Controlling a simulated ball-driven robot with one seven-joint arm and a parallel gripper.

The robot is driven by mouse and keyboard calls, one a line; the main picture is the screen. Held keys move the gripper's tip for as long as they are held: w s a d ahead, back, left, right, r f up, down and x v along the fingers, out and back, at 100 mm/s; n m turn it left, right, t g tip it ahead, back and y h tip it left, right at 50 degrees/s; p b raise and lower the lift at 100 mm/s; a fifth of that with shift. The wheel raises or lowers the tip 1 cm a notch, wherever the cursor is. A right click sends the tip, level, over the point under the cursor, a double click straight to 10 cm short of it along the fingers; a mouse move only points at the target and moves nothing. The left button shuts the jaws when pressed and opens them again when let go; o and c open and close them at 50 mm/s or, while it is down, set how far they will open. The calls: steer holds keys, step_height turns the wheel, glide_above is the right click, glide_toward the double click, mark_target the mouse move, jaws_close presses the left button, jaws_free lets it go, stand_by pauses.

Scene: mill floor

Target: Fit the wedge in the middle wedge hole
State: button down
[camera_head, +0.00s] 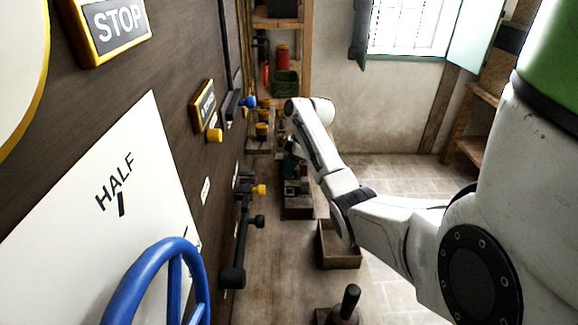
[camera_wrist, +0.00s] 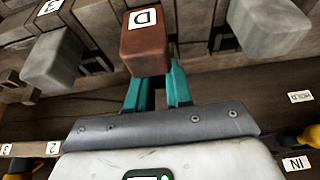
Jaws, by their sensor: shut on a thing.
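My gripper (camera_wrist: 155,92) has teal fingers and is shut on a red-brown block (camera_wrist: 146,45), which I take to be the wedge. Its upper face has a white label with a letter like D. Grey blocks stand apart on either side, one at the left (camera_wrist: 52,62) and one at the right (camera_wrist: 268,28). The middle wedge hole cannot be made out; the block and fingers cover the area behind them. In the head view my gripper (camera_head: 291,163) is small and dark, above a wooden stand (camera_head: 297,208) beside the panel, and the block is not clear there.
A dark panel with a blue handwheel (camera_head: 165,280), yellow knobs (camera_head: 215,135) and levers (camera_head: 240,230) runs along the left. An open wooden box (camera_head: 340,257) stands nearer on the bench. A black-handled item (camera_head: 350,300) is at the front. Tiled floor lies clear at the right.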

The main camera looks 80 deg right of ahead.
steer(key=c, duration=0.9)
jaws_free()
steer(key=shift+c, duration=0.2)
steer(key=v, duration=1)
steer(key=shift+s+d+r, duration=0.1)
steer(key=shift+s+r, duration=0.05)
steer(key=shift+r, duration=0.2)
